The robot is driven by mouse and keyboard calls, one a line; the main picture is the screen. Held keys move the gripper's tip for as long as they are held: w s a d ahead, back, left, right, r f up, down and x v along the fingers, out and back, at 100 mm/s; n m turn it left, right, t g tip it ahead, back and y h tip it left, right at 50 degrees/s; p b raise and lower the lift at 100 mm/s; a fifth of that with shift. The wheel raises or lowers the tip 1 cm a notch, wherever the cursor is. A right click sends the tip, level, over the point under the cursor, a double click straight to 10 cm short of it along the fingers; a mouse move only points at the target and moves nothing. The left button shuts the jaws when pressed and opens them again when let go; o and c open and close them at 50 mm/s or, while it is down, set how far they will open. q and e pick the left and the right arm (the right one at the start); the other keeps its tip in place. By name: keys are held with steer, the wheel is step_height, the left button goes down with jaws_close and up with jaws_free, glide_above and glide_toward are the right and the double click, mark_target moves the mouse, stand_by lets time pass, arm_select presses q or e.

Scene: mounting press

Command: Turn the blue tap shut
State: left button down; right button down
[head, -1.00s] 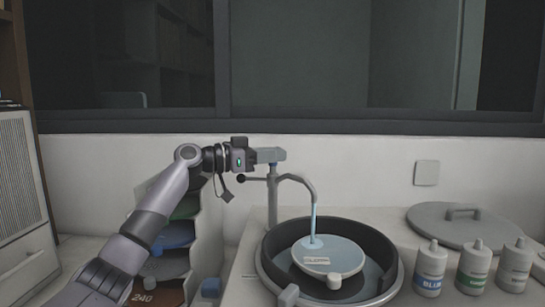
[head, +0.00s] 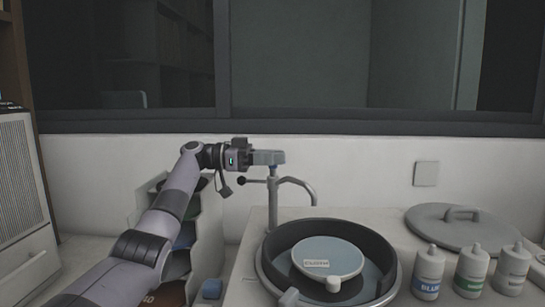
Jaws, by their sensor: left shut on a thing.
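The tap (head: 272,205) is a grey upright post with a curved spout (head: 301,183) over the round basin. A small bit of blue shows at the top of the post, just under my fingers. My left gripper (head: 270,157) is shut on the blue tap at the top of the post, and its fingers hide most of the handle. A short dark-knobbed lever (head: 242,181) sticks out left of the post. No water runs from the spout. My right gripper is not in view.
The black-rimmed basin (head: 383,245) holds a round disc (head: 340,255) with a cloth label. Several bottles, one marked blue (head: 428,273), stand at the right before a grey lid (head: 480,228). A rack of coloured discs stands left, behind my arm.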

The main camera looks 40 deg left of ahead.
arm_select(q)
steer(key=shift+d+f, duration=0.15)
steer(key=shift+f, duration=0.25)
steer(key=c, duration=1.2)
jaws_free()
steer(key=shift+r, duration=0.25)
steer(key=shift+f+n+t+y+b, duration=0.1)
steer(key=shift+n+t+y+b, duration=0.2)
steer(key=shift+n+t+y, duration=0.15)
